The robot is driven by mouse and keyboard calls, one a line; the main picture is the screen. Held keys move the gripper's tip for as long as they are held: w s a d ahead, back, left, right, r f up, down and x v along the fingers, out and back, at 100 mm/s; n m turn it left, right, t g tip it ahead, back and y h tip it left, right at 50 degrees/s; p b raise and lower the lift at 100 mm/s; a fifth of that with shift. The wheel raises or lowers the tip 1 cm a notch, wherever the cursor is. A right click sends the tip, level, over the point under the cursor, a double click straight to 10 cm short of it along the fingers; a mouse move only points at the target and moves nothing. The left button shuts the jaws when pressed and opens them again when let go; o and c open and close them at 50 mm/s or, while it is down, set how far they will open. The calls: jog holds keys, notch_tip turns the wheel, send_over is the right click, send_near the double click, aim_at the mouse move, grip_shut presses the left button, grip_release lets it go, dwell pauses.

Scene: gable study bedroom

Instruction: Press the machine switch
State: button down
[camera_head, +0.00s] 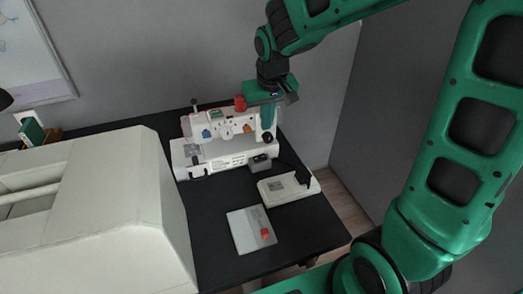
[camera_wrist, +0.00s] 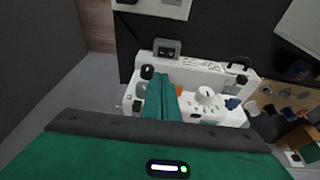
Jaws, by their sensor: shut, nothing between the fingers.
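The white sewing machine (camera_head: 225,137) stands on the black table and fills the middle of the wrist view (camera_wrist: 215,76). A small grey box with a dark top (camera_head: 260,162), which looks like the switch, sits at its front right; it also shows in the wrist view (camera_wrist: 167,48). My gripper (camera_head: 267,127) is shut and empty, with its green fingers pointing down over the machine's right end. In the wrist view the fingers (camera_wrist: 162,112) cover part of the machine, and the grey box lies just beyond them. I cannot tell whether the fingertips touch the machine.
A cream pedal-like plate with a black part (camera_head: 288,187) lies right of the box. A pale sheet with a red item (camera_head: 252,230) lies nearer the front. A large cream case (camera_head: 100,210) stands at left. The wall is close behind the machine.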

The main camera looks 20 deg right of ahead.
jog(key=shift+f, duration=0.1)
send_over(264, 155)
jog(key=s, duration=0.1)
notch_tip(264, 155, down, 12)
jog(key=shift+s+a, duration=0.15)
jog(key=shift+f, duration=0.7)
